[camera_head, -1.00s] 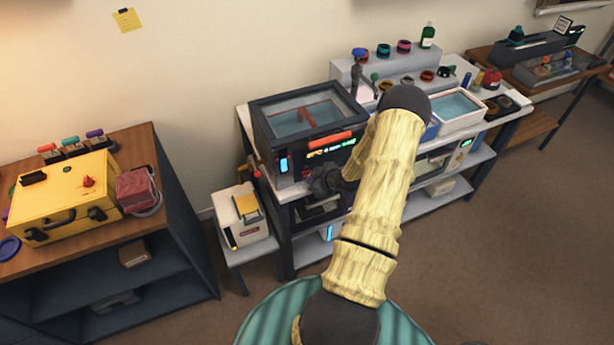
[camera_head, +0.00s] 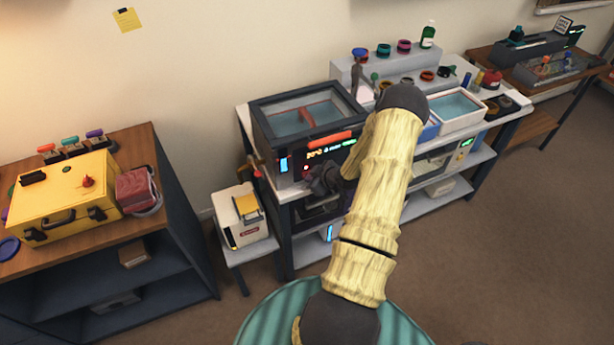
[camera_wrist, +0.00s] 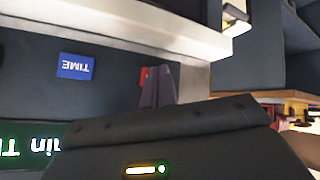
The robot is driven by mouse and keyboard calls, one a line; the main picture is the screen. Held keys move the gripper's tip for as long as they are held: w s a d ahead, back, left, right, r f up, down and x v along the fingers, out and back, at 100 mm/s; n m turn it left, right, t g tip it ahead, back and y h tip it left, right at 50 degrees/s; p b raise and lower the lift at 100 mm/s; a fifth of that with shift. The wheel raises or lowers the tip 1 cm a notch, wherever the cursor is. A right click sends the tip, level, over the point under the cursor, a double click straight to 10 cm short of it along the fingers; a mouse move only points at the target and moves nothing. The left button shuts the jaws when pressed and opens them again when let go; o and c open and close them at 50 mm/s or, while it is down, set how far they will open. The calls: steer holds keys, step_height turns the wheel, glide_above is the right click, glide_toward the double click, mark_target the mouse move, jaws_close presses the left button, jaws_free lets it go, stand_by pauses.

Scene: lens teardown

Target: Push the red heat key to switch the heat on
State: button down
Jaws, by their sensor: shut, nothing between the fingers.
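The heated bath (camera_head: 262,130), a dark box with a clear lid, stands at the left end of the white bench. Its front panel has a lit display (camera_head: 339,144) with orange and green text and a blue TIME key (camera_head: 283,165), which shows upside down in the wrist view (camera_wrist: 76,66). The red heat key (camera_wrist: 144,76) is a small red patch in the wrist view, partly hidden by my fingers. My gripper (camera_wrist: 160,86) is shut and empty, its tips at the panel beside the red patch. I cannot tell whether they touch it. My wrist hides part of the panel in the head view.
A red-orange bar (camera_head: 330,140) runs along the bath's front top edge, above my gripper. A white basin (camera_head: 460,122) stands to the right. A low side table (camera_head: 246,250) is at the left, and a yellow case (camera_head: 62,195) lies on another table farther left.

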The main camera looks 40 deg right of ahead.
steer(key=shift+s+a, duration=0.1)
steer(key=shift+s, duration=0.25)
steer(key=s+a, duration=0.1)
steer(key=s, duration=0.5)
steer(key=shift+a, duration=0.2)
